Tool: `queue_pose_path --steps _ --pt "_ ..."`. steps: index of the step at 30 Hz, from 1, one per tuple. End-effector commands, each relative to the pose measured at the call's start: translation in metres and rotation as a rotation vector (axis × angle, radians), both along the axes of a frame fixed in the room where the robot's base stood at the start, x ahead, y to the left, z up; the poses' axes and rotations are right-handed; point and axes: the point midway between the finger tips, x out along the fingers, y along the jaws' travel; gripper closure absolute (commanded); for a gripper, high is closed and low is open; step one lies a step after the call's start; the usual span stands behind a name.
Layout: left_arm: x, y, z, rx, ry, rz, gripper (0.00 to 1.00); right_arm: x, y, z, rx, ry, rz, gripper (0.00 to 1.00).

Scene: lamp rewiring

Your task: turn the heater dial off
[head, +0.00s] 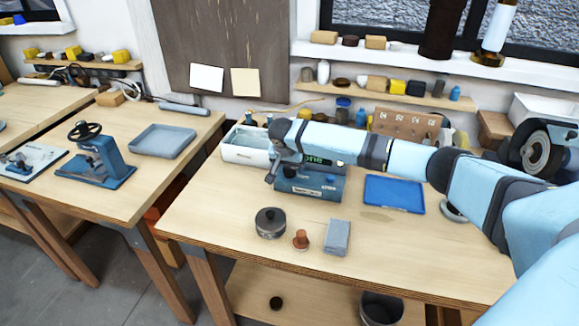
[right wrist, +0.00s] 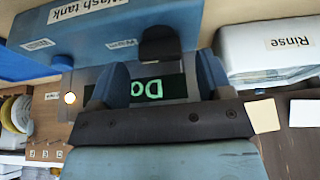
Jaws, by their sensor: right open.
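The blue wash tank (head: 312,187) stands at the back of the middle bench. Its label and blue wall (right wrist: 100,25) show upside down in the right wrist view. A dark block (right wrist: 160,44), perhaps the heater dial, lies between and just beyond my right fingertips, against the tank. I cannot make out its setting. A green-lettered display (right wrist: 150,89) is partly hidden behind my fingers; "one" shows in the head view. My right gripper (head: 281,166) is open at the tank's left part; its spread fingers (right wrist: 160,68) show no clear contact. My left gripper is out of view.
A white Rinse tank (head: 240,153) stands just left of the wash tank. A blue tray (head: 394,194) lies to the right. A round dark pot (head: 270,223), a small reddish piece (head: 301,240) and a grey block (head: 337,237) sit in front. The front left bench area is clear.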

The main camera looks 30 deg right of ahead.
Motion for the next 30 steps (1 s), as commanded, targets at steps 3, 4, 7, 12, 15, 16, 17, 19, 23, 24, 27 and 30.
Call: queue_pose_path --steps 3,4,7,12,15,16,17,19,23,24,27,30 --pt "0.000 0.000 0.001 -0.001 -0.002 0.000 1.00 0.003 -0.003 -0.012 0.000 0.000 0.001 0.28" --pt "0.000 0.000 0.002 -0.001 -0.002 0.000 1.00 0.004 -0.003 -0.014 0.000 0.000 0.001 0.28" --pt "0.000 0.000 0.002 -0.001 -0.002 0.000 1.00 0.005 -0.005 -0.017 0.000 0.000 0.001 0.28" --pt "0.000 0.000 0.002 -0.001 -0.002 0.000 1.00 0.005 -0.005 -0.019 0.000 0.000 0.001 0.28" --pt "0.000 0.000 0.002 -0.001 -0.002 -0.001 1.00 0.005 -0.005 -0.018 0.000 0.000 0.001 0.28" --pt "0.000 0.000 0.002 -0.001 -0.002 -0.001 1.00 0.005 -0.005 -0.018 0.000 0.000 0.001 0.35" --pt "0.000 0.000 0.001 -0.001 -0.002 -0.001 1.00 0.005 -0.005 -0.018 0.000 0.000 0.001 0.41" --pt "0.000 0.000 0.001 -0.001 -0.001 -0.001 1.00 0.005 -0.005 -0.018 0.000 0.000 0.001 0.58" --pt "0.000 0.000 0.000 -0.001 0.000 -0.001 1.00 0.005 -0.005 -0.018 0.000 0.000 0.001 0.77" --pt "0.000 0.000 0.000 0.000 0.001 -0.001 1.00 0.005 -0.005 -0.018 0.000 0.000 0.001 0.77" --pt "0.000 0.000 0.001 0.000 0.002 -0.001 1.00 0.005 -0.005 -0.018 0.000 0.000 0.007 0.77" --pt "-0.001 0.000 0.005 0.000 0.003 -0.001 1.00 0.005 -0.005 -0.017 0.002 0.000 0.023 0.77"
